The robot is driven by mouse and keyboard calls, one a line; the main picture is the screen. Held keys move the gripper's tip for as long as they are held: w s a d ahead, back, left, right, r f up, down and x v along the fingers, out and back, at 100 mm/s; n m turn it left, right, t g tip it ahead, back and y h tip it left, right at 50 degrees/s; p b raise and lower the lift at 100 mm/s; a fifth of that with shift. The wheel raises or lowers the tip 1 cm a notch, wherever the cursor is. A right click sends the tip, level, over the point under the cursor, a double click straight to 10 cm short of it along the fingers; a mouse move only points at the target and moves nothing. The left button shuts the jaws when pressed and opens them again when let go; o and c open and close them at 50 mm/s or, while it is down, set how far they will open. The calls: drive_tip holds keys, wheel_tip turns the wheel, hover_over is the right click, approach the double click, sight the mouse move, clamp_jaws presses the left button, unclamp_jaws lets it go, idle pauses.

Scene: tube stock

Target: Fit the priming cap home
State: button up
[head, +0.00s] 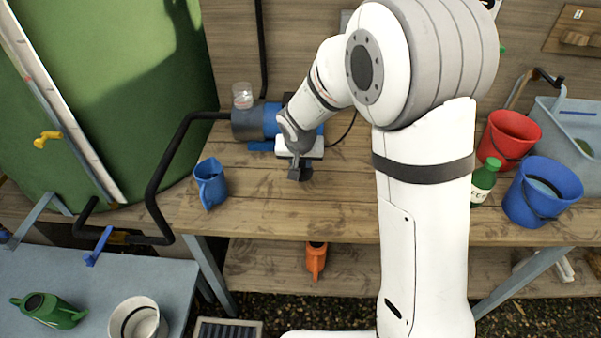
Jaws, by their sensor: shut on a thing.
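A blue and dark grey pump (256,122) stands on the wooden bench near the back, with a clear pot (242,95) on top of its left end. My gripper (300,174) points down over the bench in front of the pump's right end, and its body covers part of the pump. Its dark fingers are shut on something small. What they hold is hidden by the fingers, and I cannot make out its shape. I cannot pick out the priming cap or its opening in this view.
A blue jug (211,184) stands left of my gripper. A black pipe (158,190) runs from the pump down to the left. A green bottle (484,182), red bucket (512,133) and blue bucket (540,192) stand on the right. The bench front (290,219) is clear.

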sight(300, 164)
wheel_tip(300, 164, up, 9)
drive_tip(key=w+a+r+p, duration=0.4)
drive_tip(key=w, duration=0.3)
drive_tip(key=w+a+r+p, duration=0.3)
drive_tip(key=w+a+r, duration=0.2)
drive_tip(key=w, duration=0.1)
drive_tip(key=w+a+r+p, duration=0.3)
drive_tip(key=w+a+p, duration=0.5)
drive_tip(key=w+a, duration=0.1)
drive_tip(key=shift+a+f+b, duration=0.15)
drive_tip(key=shift+f+b, duration=2.6)
drive_tip(key=shift+p, duration=0.6)
drive_tip(key=shift+f, duration=0.85)
idle(1.2)
